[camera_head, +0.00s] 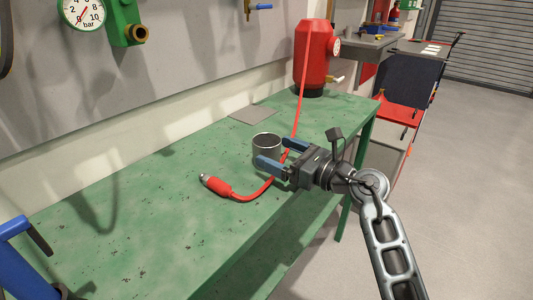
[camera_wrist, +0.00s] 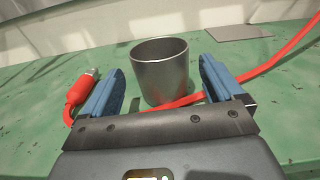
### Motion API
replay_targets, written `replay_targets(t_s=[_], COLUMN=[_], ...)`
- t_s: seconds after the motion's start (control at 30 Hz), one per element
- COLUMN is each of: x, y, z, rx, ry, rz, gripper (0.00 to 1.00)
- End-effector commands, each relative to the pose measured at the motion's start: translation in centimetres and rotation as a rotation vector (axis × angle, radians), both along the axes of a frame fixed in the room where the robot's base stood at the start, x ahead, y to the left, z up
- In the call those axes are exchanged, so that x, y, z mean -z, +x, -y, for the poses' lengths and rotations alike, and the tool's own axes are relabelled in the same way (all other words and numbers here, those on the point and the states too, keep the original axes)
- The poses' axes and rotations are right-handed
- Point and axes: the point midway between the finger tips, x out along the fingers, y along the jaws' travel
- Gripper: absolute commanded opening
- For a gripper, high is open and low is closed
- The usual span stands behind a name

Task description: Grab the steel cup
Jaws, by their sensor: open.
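The steel cup (camera_head: 266,149) is a grey metal cylinder standing upright, mouth up, on the green workbench (camera_head: 150,235). In the wrist view the cup (camera_wrist: 160,72) stands ahead, between the lines of the two blue fingers. My gripper (camera_head: 281,153) is open and empty, its fingers pointing at the cup from the right in the head view. In the wrist view my gripper (camera_wrist: 160,85) has one finger on each side of the cup, with green bench showing between each finger and the cup.
A red hose (camera_head: 262,188) with a metal-tipped end lies on the bench and passes beneath my gripper, close by the cup. A red tank (camera_head: 313,55) stands at the bench's far end. A grey plate (camera_head: 252,115) lies behind the cup. A blue clamp-like object (camera_head: 30,250) is at lower left.

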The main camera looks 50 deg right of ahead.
Motion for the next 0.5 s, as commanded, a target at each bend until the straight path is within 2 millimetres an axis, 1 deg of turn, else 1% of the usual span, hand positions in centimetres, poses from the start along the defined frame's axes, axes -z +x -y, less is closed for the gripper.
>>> replay_targets(t_s=[0.17, 0.33, 0.4, 0.5], x=[-0.1, 0.0, -0.1, 0.0], y=[2.0, 4.4, 5.1, 5.5], z=[0.0, 0.1, 0.0, 0.0], rx=[-0.001, -0.001, -0.001, -0.001], ry=[0.001, 0.002, 0.002, 0.002], rz=[0.002, 0.001, 0.002, 0.0], gripper=[0.94, 0.94, 0.94, 0.94])
